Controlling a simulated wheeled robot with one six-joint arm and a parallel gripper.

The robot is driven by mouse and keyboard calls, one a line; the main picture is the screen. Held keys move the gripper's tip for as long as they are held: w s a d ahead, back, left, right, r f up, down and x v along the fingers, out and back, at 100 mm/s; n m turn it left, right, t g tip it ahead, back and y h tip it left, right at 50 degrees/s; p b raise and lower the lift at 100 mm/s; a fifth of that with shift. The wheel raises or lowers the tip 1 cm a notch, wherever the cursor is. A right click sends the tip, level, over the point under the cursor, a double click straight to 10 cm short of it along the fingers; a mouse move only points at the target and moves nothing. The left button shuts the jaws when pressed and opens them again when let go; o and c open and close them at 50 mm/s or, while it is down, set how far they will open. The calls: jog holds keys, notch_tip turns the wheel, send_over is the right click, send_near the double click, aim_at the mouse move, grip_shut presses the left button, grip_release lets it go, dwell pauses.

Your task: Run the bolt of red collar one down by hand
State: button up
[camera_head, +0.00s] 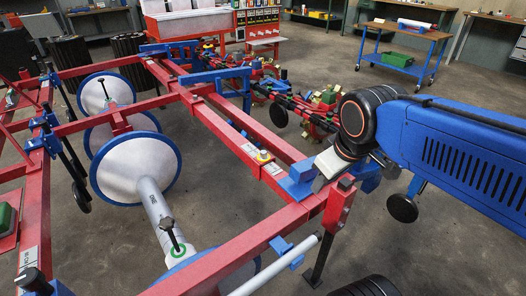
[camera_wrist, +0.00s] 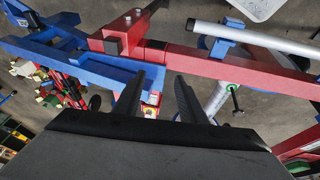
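My gripper (camera_wrist: 160,84) is open and empty in the wrist view, its two dark fingers apart above the red beam (camera_wrist: 225,58) and blue bracket (camera_wrist: 65,55). In the head view my wrist hangs over the blue bracket (camera_head: 298,180); the fingertips cannot be made out there.
White discs with blue rims (camera_head: 135,172) lie inside the frame. A pale tube (camera_head: 275,270) runs along the front. A blue cart (camera_head: 400,48) stands at the back right, with bare floor before it.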

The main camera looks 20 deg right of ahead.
jog(key=w+a+r+n, duration=0.2)
jog(key=w+r+n, duration=0.1)
jog(key=w+n, duration=0.4)
jog(key=n+g+h, duration=0.1)
jog(key=n+h, duration=0.1)
jog(key=n, duration=1.5)
send_over(264, 152)
jog(key=s+a, duration=0.5)
jog(key=s, duration=0.1)
jog(key=x, duration=1.1)
jog(key=d+x, duration=0.1)
jog(key=x, duration=0.4)
jog(key=shift+w+f, duration=0.15)
jog(key=shift+w, duration=0.35)
grip_shut()
